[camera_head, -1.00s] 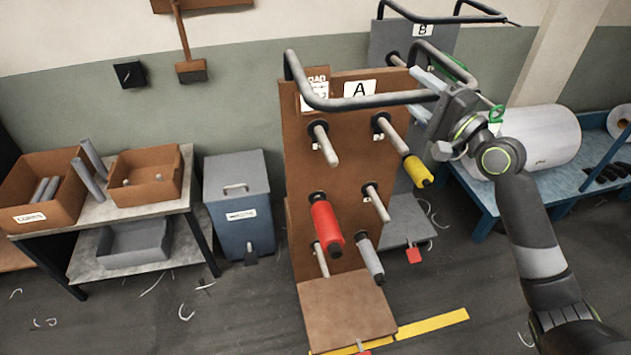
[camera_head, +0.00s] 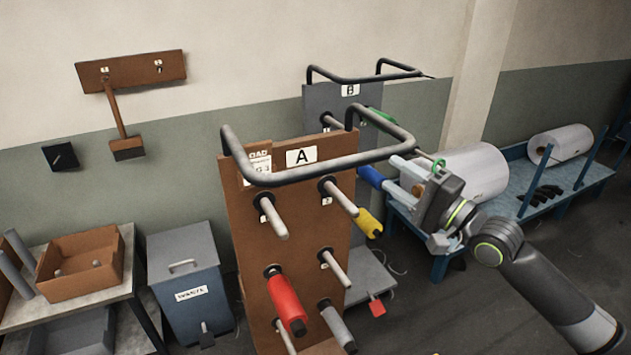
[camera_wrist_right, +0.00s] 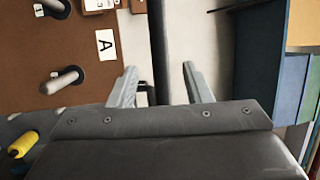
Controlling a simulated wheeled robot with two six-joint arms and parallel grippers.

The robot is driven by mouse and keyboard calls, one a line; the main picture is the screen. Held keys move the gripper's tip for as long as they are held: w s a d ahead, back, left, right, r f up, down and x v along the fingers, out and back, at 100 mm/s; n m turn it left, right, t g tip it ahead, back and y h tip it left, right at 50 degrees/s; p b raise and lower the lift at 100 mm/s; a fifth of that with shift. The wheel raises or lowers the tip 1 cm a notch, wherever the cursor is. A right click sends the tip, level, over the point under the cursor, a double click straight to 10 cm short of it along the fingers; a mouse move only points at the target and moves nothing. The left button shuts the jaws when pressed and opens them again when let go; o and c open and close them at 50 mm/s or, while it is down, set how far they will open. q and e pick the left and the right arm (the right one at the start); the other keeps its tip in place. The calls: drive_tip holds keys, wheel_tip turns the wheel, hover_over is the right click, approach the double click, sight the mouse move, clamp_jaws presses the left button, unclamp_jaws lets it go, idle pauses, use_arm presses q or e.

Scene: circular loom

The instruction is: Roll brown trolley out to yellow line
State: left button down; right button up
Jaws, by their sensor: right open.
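My right gripper (camera_head: 398,178) is open and empty, close to the handle's right front corner. In the right wrist view the two fingers (camera_wrist_right: 160,85) point toward the dark handle bar (camera_wrist_right: 160,45), which appears between them. I cannot tell whether the bar is within the jaws' reach. The yellow line is almost wholly below the head view. My left gripper is not in view.
A grey trolley (camera_head: 315,103) marked B stands behind, by the wall. A blue rack (camera_head: 440,240) with white rolls is at the right. A blue-grey bin (camera_head: 185,285) and a bench with brown boxes (camera_head: 80,265) are at the left. Floor at the lower right looks clear.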

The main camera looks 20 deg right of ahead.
drive_tip(key=p, duration=0.1)
approach(352, 167)
drive_tip(key=shift+n+y, duration=0.4)
drive_tip(key=shift+y, duration=0.1)
drive_tip(key=b+x, duration=0.7)
drive_tip(key=x, duration=0.4)
drive_tip(key=shift+w, duration=0.4)
drive_tip(key=shift+w+a, duration=0.35)
drive_tip(key=shift+w, duration=0.25)
clamp_jaws()
drive_tip(key=shift+f, duration=0.1)
idle(1.1)
